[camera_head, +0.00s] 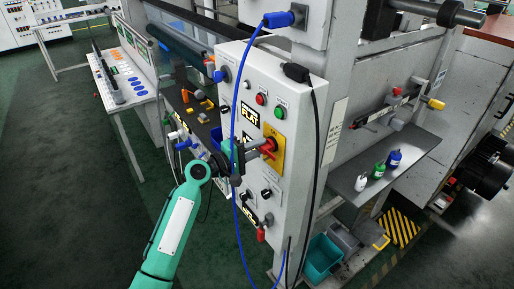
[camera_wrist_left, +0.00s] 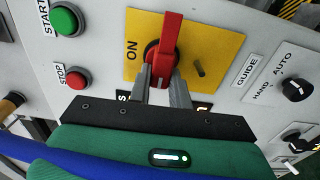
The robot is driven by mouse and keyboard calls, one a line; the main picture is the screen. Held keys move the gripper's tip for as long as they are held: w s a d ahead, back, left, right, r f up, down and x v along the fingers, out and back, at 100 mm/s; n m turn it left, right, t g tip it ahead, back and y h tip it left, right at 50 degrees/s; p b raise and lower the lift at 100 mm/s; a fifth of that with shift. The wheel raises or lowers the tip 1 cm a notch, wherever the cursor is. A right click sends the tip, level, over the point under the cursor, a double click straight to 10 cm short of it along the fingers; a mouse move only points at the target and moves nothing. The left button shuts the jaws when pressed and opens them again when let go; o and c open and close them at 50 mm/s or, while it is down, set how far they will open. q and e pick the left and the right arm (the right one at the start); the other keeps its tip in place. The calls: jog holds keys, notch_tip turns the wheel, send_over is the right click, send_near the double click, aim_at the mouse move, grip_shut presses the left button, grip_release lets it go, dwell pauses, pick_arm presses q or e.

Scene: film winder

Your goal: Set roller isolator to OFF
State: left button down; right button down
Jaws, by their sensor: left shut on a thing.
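The roller isolator is a red rotary handle (camera_wrist_left: 168,45) on a yellow plate (camera_wrist_left: 215,45) with the word ON at its left. In the head view the red handle (camera_head: 268,147) and yellow plate (camera_head: 276,158) are on the front of a pale grey control cabinet. My left gripper (camera_wrist_left: 163,84) is shut on the lower end of the red handle, one grey finger at each side. In the head view my left gripper (camera_head: 258,150) reaches the handle from the left. Any OFF marking is hidden or out of view. My right gripper is not in view.
A green START button (camera_wrist_left: 65,20), a red STOP button (camera_wrist_left: 76,77) and a HAND/AUTO selector (camera_wrist_left: 296,88) surround the plate. A blue cable (camera_head: 233,110) hangs before the cabinet, close to my left wrist. A shelf (camera_head: 400,150) with small bottles is at the right.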

pick_arm(q)
jog(key=shift+f, duration=0.1)
jog(key=c, duration=1.3)
grip_release()
jog(key=shift+a, duration=0.1)
jog(key=b+v, duration=0.5)
jog(key=v, duration=0.8)
jog(key=shift+s+a, duration=0.25)
jog(key=shift+a, duration=0.05)
